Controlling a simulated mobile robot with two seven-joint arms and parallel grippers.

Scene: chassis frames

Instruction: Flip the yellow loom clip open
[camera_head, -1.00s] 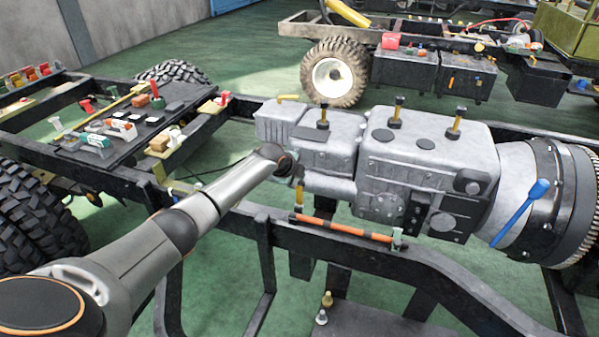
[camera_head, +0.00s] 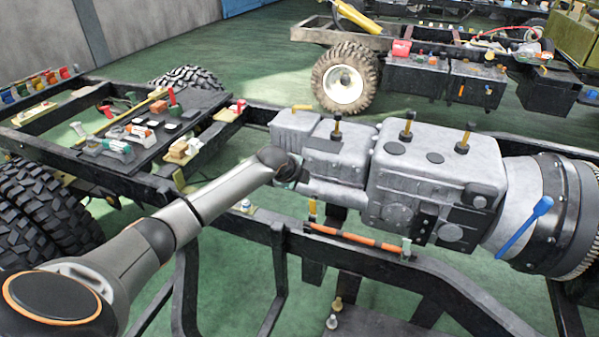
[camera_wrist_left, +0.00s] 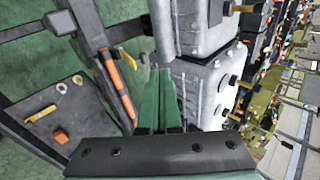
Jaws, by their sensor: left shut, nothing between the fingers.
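The yellow loom clip (camera_head: 312,208) stands upright at the left end of the orange loom (camera_head: 358,241), on the near black chassis rail. In the left wrist view a yellow curved piece (camera_wrist_left: 128,58), which seems to be this clip, lies left of the fingertips, beside the orange loom (camera_wrist_left: 118,85). My left gripper (camera_wrist_left: 155,74) has its green fingers together, empty, pointing along the gap between rail and engine. It appears apart from the clip. In the head view my left wrist ends just above and left of the clip, and the fingers are mostly hidden. My right gripper is in neither view.
The grey engine and gearbox (camera_head: 430,180) stand close behind the loom. A pale green clip (camera_head: 406,247) is at the loom's right end. A blue-handled tool (camera_head: 525,226) is on the bell housing. A dark board (camera_head: 145,130) with loose parts lies left. A lower plate (camera_wrist_left: 55,120) holds small fittings.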

